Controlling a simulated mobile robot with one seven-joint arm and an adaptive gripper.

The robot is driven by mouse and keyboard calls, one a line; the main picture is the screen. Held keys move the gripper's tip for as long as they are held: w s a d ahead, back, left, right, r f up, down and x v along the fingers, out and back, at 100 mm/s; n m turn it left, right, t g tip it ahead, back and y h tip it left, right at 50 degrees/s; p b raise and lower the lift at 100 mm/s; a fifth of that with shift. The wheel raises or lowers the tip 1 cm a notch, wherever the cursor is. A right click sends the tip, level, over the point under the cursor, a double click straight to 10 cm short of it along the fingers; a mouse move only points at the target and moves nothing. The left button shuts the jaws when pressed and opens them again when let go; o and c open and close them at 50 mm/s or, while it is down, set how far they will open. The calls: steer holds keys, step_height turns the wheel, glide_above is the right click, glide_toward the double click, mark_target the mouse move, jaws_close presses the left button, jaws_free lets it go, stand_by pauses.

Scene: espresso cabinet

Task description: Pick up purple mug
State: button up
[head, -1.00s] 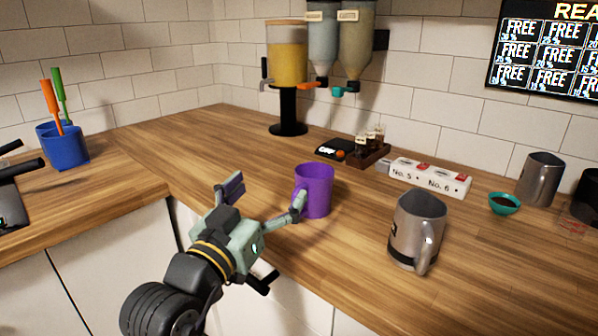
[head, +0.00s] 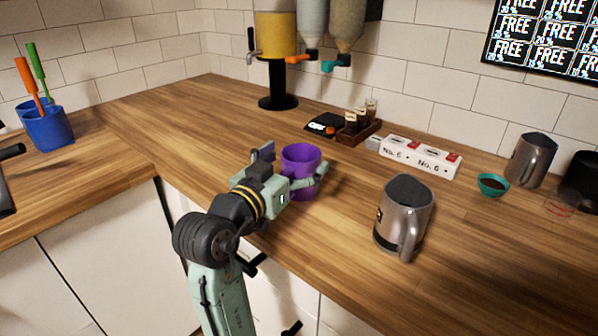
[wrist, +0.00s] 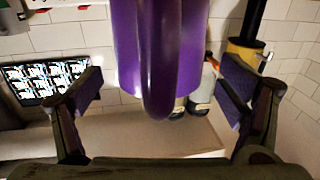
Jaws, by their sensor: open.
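The purple mug (head: 301,158) stands upright on the wooden counter, near its front edge. My gripper (head: 293,165) is at the mug, with one finger on its left side and the other across its front right. In the wrist view the mug (wrist: 195,50) fills the middle, its handle facing the camera. The open fingers (wrist: 165,95) are to either side of the mug, with a visible gap on each side. The lower part of the mug is partly hidden by my gripper in the head view.
A steel pitcher (head: 404,215) stands close to the right. Behind are a rack of small vials (head: 360,128), a black scale (head: 322,124), a white power strip (head: 420,157) and a dispenser (head: 277,60). A teal bowl (head: 492,185) is further right.

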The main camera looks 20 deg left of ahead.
steer(key=shift+w+d, duration=0.15)
steer(key=shift+w, duration=0.75)
steer(key=shift+c, duration=0.3)
steer(key=c, duration=1.9)
